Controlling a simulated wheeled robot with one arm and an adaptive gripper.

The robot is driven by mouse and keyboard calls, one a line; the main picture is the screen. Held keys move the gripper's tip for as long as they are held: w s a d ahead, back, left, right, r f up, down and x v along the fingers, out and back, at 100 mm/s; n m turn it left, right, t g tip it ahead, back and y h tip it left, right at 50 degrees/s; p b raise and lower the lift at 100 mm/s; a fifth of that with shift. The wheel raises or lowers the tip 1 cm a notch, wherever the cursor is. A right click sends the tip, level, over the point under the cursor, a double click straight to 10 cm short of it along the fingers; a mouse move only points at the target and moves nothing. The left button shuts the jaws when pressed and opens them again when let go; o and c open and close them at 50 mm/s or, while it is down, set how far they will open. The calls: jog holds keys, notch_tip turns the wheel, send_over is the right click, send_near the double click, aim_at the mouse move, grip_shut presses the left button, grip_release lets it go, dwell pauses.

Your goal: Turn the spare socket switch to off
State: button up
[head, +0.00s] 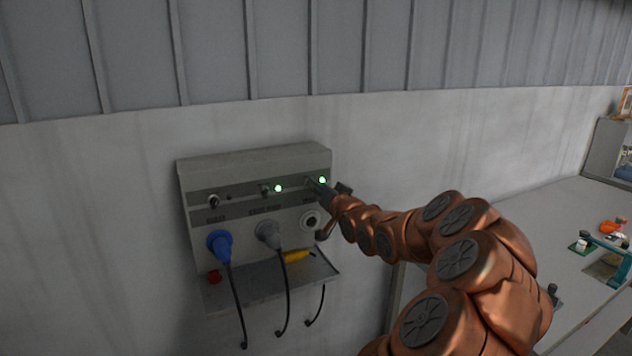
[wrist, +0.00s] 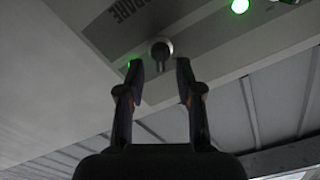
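The spare socket switch (wrist: 161,50) shows in the wrist view as a small round knob beside the printed SPARE label (wrist: 130,20). My gripper (wrist: 160,72) is open, with one finger on each side in line with the knob; I cannot tell whether they touch it. A green lamp (wrist: 132,64) glows beside the left fingertip and is partly hidden by it. In the head view my gripper (head: 318,187) is at the right end of the socket panel (head: 255,160) and mostly hides the spare switch. The lit spare lamp (head: 322,180) shows beside it.
The middle switch (head: 265,190) has a lit green lamp (head: 278,188). The left switch (head: 213,201) has no lit lamp. A blue plug (head: 220,245) and a grey plug (head: 269,234) fill two sockets; the right socket (head: 311,221) is empty. A shelf (head: 245,296) juts out below.

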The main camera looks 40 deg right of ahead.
jog(key=shift+p+x, duration=0.3)
jog(key=shift+x, duration=0.7)
grip_shut()
